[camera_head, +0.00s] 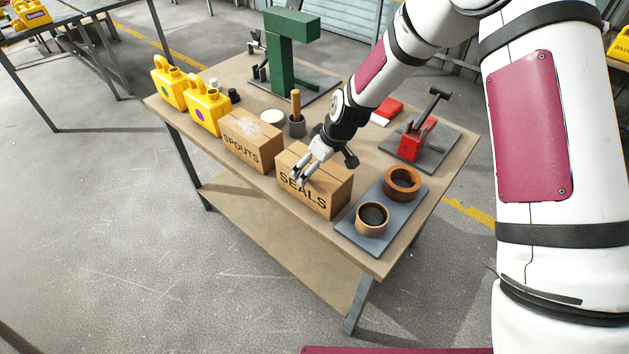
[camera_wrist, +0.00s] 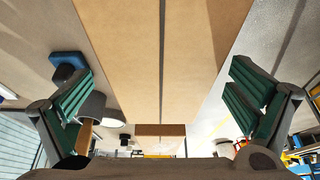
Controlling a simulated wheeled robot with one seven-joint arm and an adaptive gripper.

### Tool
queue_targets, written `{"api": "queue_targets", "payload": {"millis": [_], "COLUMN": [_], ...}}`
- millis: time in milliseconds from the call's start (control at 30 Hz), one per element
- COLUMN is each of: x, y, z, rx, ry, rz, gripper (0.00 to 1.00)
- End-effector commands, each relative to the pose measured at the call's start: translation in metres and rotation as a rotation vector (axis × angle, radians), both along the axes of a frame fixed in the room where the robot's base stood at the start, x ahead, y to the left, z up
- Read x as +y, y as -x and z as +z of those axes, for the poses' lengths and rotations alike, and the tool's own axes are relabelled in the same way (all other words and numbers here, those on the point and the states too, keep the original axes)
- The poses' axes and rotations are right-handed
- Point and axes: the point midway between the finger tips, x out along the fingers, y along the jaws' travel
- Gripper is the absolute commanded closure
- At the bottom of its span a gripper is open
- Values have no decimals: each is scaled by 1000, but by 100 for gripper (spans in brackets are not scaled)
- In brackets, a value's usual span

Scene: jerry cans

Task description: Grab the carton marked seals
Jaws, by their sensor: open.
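The carton marked SEALS (camera_head: 313,190) is a brown cardboard box standing on the workbench, near its front edge. My gripper (camera_head: 303,174) is over the top of this carton, its fingers pointing down toward the lettered side. In the wrist view the carton's top (camera_wrist: 165,60), with a dark seam down its middle, fills the space between the two green-padded fingers. My gripper (camera_wrist: 160,98) is open, with one finger out to each side of the carton. I cannot tell whether either finger touches it.
A second carton marked SPOUTS (camera_head: 253,141) stands just left of it. A cup with a wooden-handled tool (camera_head: 296,122), a green press (camera_head: 290,50) and a red clamp (camera_head: 417,139) stand behind.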

Motion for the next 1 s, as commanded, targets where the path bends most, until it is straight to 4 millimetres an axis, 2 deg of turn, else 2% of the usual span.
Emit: {"api": "queue_targets", "payload": {"millis": [300,633,667,1000], "x": [11,14,14,13], "y": [-7,-10,-10,-10], "z": [-37,-44,-44,-44], "rx": [3,2,2,2], "ry": [0,0,0,1], "rz": [1,-1,-1,0], "gripper": [0,0,2,77]}}
